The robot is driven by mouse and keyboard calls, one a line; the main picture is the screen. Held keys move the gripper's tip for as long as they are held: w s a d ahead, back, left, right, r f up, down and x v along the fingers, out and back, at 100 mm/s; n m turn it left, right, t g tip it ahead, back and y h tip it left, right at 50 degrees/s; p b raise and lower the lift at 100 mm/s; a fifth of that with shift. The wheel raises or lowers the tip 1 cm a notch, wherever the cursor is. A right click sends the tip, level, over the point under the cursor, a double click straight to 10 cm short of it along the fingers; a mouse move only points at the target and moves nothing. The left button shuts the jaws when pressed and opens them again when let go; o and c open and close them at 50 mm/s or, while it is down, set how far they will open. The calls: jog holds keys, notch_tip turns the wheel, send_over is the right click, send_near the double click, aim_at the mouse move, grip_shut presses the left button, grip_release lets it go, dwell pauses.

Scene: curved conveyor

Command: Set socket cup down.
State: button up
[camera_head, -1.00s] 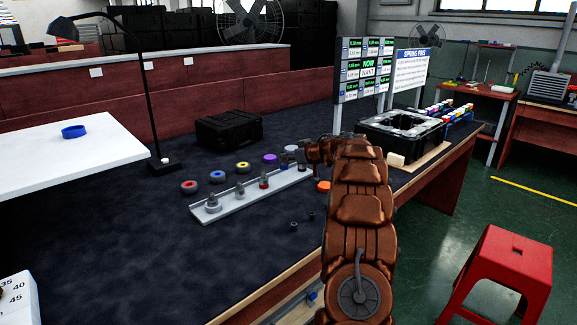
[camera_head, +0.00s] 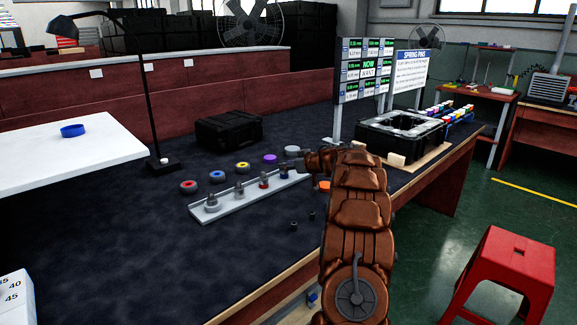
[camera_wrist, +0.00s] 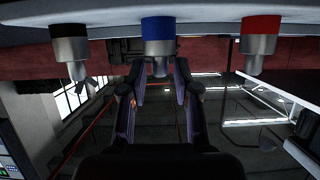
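In the wrist view, which looks upside down, a metal socket cup with a blue band (camera_wrist: 158,38) stands on the pale rail (camera_wrist: 215,12). My gripper (camera_wrist: 159,68) has its two fingers apart, one on each side of the blue-banded cup's metal end, with nothing clearly clamped. A black-banded cup (camera_wrist: 68,45) and a red-banded cup (camera_wrist: 258,35) stand to either side. In the head view the rail (camera_head: 225,207) lies on the dark bench, and my gripper (camera_head: 288,164) is at its far end. The arm partly hides that end.
Coloured rings lie behind the rail, including red (camera_head: 188,187), blue (camera_head: 217,176), yellow (camera_head: 243,168) and purple (camera_head: 270,159). A black case (camera_head: 228,130), a lamp (camera_head: 163,163) and a black tray (camera_head: 372,148) stand around.

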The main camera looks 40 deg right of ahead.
jog(key=shift+o, duration=0.5)
jog(key=shift+s+r, duration=0.2)
jog(key=shift+r, duration=0.05)
jog(key=p+v, duration=0.2)
jog(key=v, duration=0.9)
jog(key=shift+s, duration=0.35)
